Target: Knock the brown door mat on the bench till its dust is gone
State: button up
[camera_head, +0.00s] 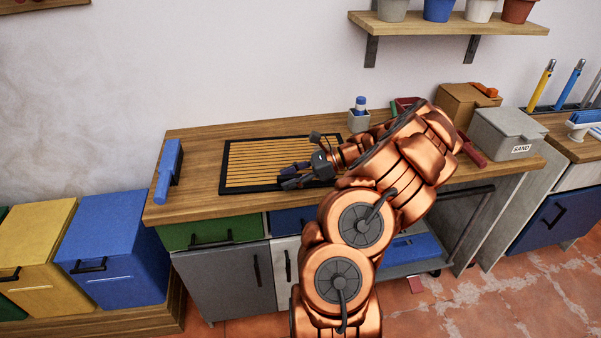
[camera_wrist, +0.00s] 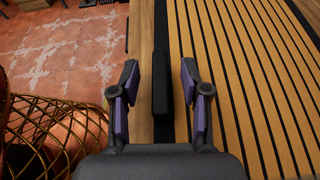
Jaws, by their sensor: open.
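The brown door mat (camera_head: 245,160) lies flat on the wooden bench (camera_head: 200,205). It has light brown strips, thin black lines and a black border. I cannot make out dust on it. In the head view my gripper (camera_head: 288,177) is over the mat's front right part. In the wrist view my gripper (camera_wrist: 160,72) is open, its two fingers apart. A raised black bar (camera_wrist: 161,92) on the mat's border shows between the fingers, which do not visibly touch it. The striped mat (camera_wrist: 245,70) fills the right of that view. My arm hides the bench right of the mat.
A blue tool (camera_head: 168,170) lies at the bench's left end. A small pot with a blue-capped item (camera_head: 359,118) stands behind the mat. A grey SAND box (camera_head: 505,132) and cardboard box (camera_head: 462,102) stand right. A brown lattice (camera_wrist: 50,135) shows beside the bench edge.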

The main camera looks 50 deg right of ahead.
jog(key=shift+c, duration=0.3)
grip_shut()
dwell(0.3)
